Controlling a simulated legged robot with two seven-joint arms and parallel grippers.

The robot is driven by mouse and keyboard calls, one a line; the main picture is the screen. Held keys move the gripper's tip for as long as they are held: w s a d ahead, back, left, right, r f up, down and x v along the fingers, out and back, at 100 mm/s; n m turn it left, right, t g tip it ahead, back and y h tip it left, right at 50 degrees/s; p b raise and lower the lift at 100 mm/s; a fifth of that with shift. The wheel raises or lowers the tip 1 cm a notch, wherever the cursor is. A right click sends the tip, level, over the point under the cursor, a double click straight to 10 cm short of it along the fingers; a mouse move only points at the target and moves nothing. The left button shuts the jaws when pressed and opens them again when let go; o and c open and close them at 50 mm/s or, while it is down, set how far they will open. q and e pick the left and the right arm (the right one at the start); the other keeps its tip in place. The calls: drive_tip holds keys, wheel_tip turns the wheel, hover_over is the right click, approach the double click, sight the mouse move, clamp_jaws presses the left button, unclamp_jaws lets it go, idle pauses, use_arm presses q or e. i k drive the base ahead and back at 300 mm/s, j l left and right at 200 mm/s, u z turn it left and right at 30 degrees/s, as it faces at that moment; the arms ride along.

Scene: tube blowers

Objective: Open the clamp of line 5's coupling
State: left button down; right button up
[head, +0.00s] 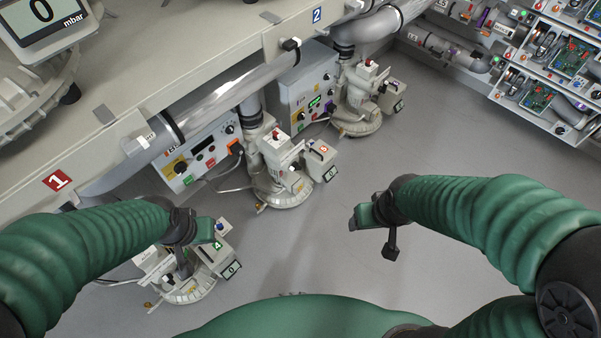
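No line 5 label reads clearly, so I cannot tell which coupling is line 5's or how its clamp stands. A pipe with a coupling (447,50) runs at the upper right, beside small, hard-to-read labels. A dark clamp band (172,126) sits on the clear tube under the bench at the left. My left gripper (201,249) is at the lower left, its two fingertips apart and empty, above a pump on the floor. My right gripper (372,236) hangs over bare floor right of centre, fingertips apart and empty. Both are far from the upper-right pipe.
A bench (125,45) with a red 1 sign (57,180) and blue 2 sign (316,15) fills the upper left. Several pumps stand below it, including a middle one (283,188). Racks (545,75) with circuit boards stand at upper right. The central floor (400,140) is clear.

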sight(483, 33)
drive_tip(key=i+l+z, duration=0.2)
drive_tip(key=i+l, duration=0.2)
drive_tip(key=i+l+z, duration=0.25)
drive_tip(key=i+l, duration=0.15)
drive_tip(key=l, duration=0.15)
drive_tip(key=i+l+z, duration=0.2)
drive_tip(key=i+l, duration=0.2)
drive_tip(key=i+l+z, duration=0.25)
drive_tip(key=i, duration=0.3)
drive_tip(key=i+l+z, duration=0.2)
drive_tip(key=i, duration=0.3)
drive_tip(key=i+l+u, duration=0.1)
drive_tip(key=i+u, duration=0.15)
drive_tip(key=u, duration=0.2)
drive_tip(key=i+l+u, duration=0.15)
drive_tip(key=u, duration=0.35)
drive_tip(key=i+l+u, duration=0.1)
drive_tip(key=i+l, duration=0.35)
drive_tip(key=i+l+u, duration=0.1)
drive_tip(key=i+l, duration=0.4)
drive_tip(key=l, duration=0.1)
